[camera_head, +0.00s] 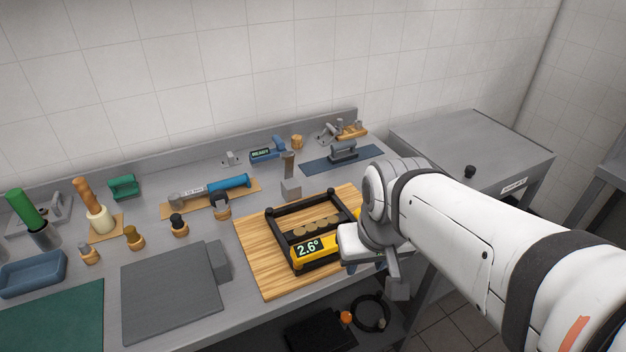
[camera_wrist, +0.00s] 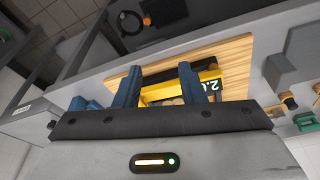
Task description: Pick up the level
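The level is a yellow bar with a dark display reading 2.6° (camera_head: 309,250). It lies along the near side of a black frame (camera_head: 281,240) on a wooden board (camera_head: 256,275). My gripper's white hand is at the level's right end in the head view and hides that end. In the wrist view, my gripper (camera_wrist: 159,80) has two blue fingers standing apart, with yellow parts of the level (camera_wrist: 210,76) showing between and beside them. I cannot tell whether either finger touches it.
Several round tan pieces (camera_head: 318,226) lie inside the frame. A grey block with a post (camera_head: 290,188) stands behind the board. A grey plate (camera_head: 170,292) lies left of it, with several wooden-based tools beyond. A grey side table (camera_head: 470,145) is at right.

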